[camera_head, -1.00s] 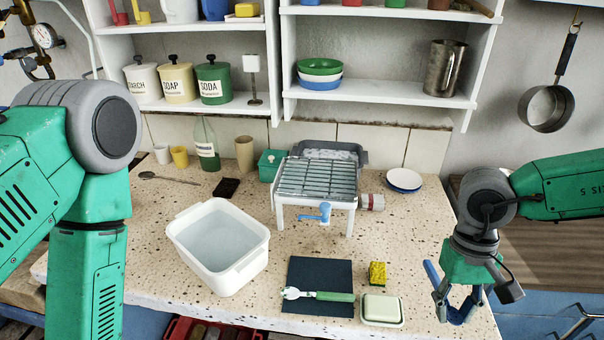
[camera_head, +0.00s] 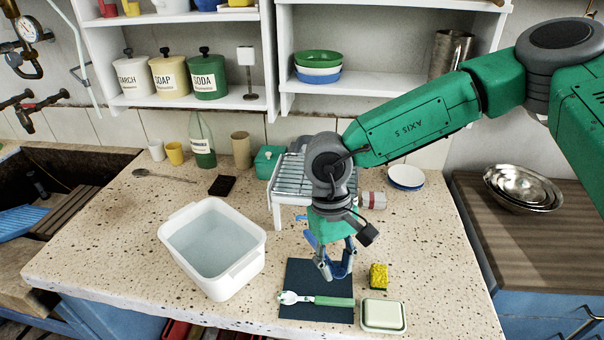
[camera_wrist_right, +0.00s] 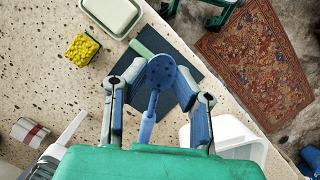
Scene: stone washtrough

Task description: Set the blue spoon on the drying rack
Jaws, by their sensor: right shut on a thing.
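The blue spoon (camera_wrist_right: 160,72) shows in the right wrist view. Its round, perforated head lies between the fingertips and its handle runs back toward the palm. My right gripper (camera_head: 336,274) is shut on it, above the dark mat. In the head view the fingers largely hide the spoon. The drying rack (camera_head: 287,171), a metal grid on white legs, stands behind the gripper, partly hidden by my right arm. A light blue fitting (camera_head: 302,218) shows at its front. My left gripper is not in view.
A white water tub (camera_head: 252,262) stands left of the gripper. A green-handled utensil (camera_head: 333,301) lies on the dark mat (camera_head: 302,274). A yellow sponge (camera_head: 378,276) and soap dish (camera_head: 383,315) sit to the right.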

